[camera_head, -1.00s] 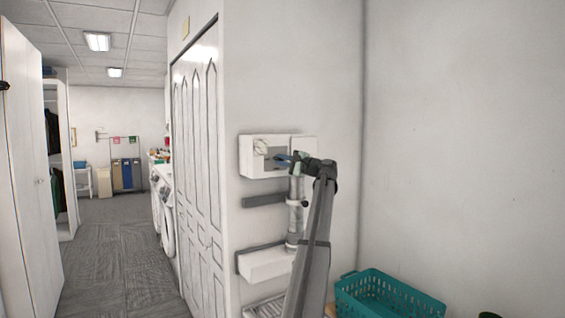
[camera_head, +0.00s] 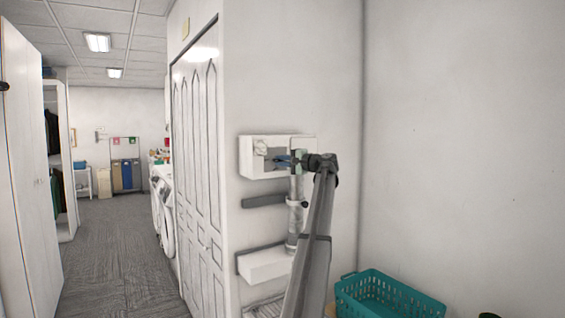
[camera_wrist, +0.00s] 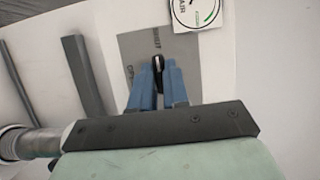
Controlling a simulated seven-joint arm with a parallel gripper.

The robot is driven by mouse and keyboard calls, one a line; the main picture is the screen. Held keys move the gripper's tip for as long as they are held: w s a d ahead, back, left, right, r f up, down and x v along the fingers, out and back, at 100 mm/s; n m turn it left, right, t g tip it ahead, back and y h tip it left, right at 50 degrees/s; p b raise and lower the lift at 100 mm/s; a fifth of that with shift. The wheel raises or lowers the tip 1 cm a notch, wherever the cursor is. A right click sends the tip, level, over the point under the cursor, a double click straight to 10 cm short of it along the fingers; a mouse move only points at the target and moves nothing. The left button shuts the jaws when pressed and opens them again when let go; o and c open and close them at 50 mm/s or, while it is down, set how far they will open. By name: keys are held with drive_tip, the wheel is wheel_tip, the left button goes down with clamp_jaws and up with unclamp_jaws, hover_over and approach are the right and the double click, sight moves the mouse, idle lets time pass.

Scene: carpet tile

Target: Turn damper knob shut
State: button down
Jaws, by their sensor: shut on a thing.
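The damper knob (camera_wrist: 158,62) is small and black with a pale mark. It sits on a grey plate (camera_wrist: 188,62) in the wrist view. The pale mark faces the picture's top, toward lettering that looks like "SHUT". Other lettering, partly hidden, lies left of the knob. My gripper (camera_wrist: 158,68) has its blue fingers shut on the knob, one on each side. In the head view my gripper (camera_head: 281,161) reaches into the white wall box (camera_head: 246,160); the knob cannot be made out there.
A round dial (camera_wrist: 196,12) is beside the plate. A pipe (camera_head: 294,215) runs down below the box, near my arm. A dark grey bar (camera_head: 262,201) and a white ledge (camera_head: 265,264) are on the wall. A teal basket (camera_head: 378,297) stands right of my arm.

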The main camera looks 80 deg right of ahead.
drive_tip(key=c, duration=1.1)
unclamp_jaws()
drive_tip(key=shift+s, duration=0.1)
drive_tip(key=v, duration=1.3)
drive_tip(key=shift+s+a, duration=0.1)
drive_tip(key=shift+s, duration=0.2)
